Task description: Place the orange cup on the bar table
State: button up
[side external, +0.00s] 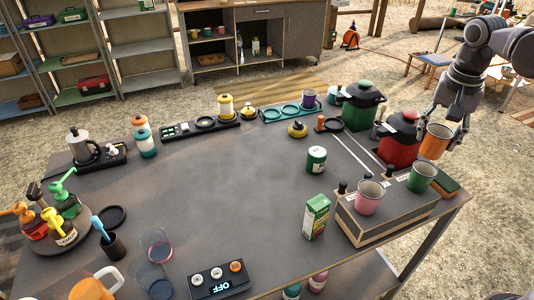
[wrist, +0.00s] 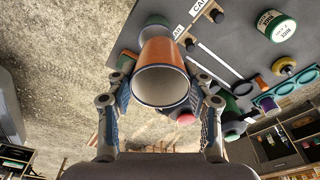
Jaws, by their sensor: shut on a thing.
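The orange cup (side external: 435,143) is held in my gripper (side external: 452,118), beyond the right end of a large dark grey table (side external: 230,190). In the side view it appears upright, beside the red canister. In the wrist view the orange cup (wrist: 165,52) is between the two fingers of my gripper (wrist: 162,82), with its pale inside facing the camera. The fingers are shut on its sides. The grey table top also shows in the wrist view (wrist: 225,50). No label marks which table is the bar table.
A red canister (side external: 399,142) and a green canister (side external: 361,108) stand near the cup. A box stand carries a pink cup (side external: 369,198) and a green cup (side external: 422,177). Pump bottles (side external: 62,226) crowd the left end. The table's middle is mostly clear.

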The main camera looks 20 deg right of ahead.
jog(key=w+a+f+n, duration=0.35)
jog(key=w+a, duration=0.25)
jog(key=a, duration=0.2)
jog(key=w+a+f+n+t+y, duration=0.1)
jog(key=w+a+f+n, duration=0.1)
jog(key=w+a+n, duration=0.35)
jog(key=w+a+f+n, duration=0.25)
jog(key=w+a, duration=0.45)
jog(key=a, duration=0.4)
jog(key=a+f, duration=0.2)
jog(key=a, duration=0.2)
jog(key=a+f, duration=0.3)
jog(key=a, duration=0.1)
jog(key=a+f, duration=0.2)
jog(key=a, duration=0.2)
jog(key=shift+w+f, duration=0.3)
jog(key=shift+w, duration=0.05)
jog(key=shift+f, duration=1.75)
jog(key=shift+f, duration=0.15)
jog(key=o, duration=1.2)
